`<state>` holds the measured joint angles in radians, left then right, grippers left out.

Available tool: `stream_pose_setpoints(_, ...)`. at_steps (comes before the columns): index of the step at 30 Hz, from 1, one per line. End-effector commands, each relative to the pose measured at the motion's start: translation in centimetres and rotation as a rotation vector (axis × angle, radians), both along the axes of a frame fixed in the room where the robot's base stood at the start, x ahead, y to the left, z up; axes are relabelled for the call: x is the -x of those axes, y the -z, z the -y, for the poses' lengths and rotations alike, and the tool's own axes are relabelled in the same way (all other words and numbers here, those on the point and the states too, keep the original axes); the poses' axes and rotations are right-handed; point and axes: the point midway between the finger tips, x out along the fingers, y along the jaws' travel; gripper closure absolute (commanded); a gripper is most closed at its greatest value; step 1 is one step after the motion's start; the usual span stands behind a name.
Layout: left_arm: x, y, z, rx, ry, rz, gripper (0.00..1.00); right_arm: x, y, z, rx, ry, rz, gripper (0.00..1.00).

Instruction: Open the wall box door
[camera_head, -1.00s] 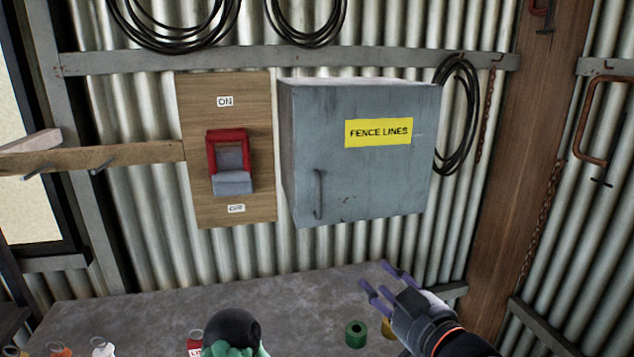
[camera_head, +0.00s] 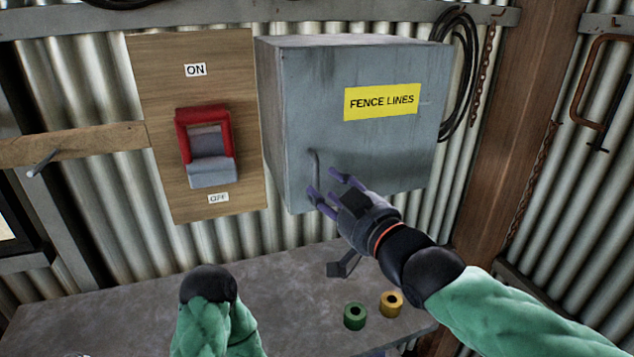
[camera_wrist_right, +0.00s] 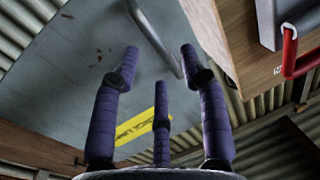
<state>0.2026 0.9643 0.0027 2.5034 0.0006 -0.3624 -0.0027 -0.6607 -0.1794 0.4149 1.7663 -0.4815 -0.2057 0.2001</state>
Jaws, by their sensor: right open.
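The grey wall box (camera_head: 370,150) with a yellow FENCE LINES label (camera_head: 381,102) hangs on the corrugated wall, and its door is shut. A thin upright bar handle (camera_head: 315,166) sits low on the left of the door. My right gripper (camera_head: 325,183) is open just in front of the handle's lower part, partly covering it. In the right wrist view the handle (camera_wrist_right: 158,38) shows beyond and between the spread purple fingers (camera_wrist_right: 160,72). The fingers are not closed on it; I cannot tell whether they touch it. My left gripper is not in view.
A wooden board (camera_head: 153,120) with a red-framed ON/OFF switch (camera_head: 205,146) is left of the box. The bench (camera_head: 285,270) below carries a green ring (camera_head: 354,316) and a yellow ring (camera_head: 391,304). A wooden post (camera_head: 510,140) stands to the right.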

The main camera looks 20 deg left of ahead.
Motion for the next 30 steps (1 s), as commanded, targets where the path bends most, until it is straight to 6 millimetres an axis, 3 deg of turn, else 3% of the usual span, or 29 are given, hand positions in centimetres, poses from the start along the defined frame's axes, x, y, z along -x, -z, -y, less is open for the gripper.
stream_pose_setpoints(9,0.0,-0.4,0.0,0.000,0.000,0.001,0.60,-2.8,-0.2,-2.8,0.000,0.000,0.000,0.56)
stream_pose_setpoints(21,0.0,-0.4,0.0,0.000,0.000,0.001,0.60,-3.2,-0.1,-3.2,-0.001,0.000,0.001,0.56)
stream_pose_setpoints(26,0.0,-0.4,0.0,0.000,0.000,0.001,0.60,-3.2,-0.1,-3.2,-0.001,0.001,0.001,1.00)
stream_pose_setpoints(30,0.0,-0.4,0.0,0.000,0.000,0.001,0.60,-3.2,-0.1,-3.2,-0.001,0.001,0.001,1.00)
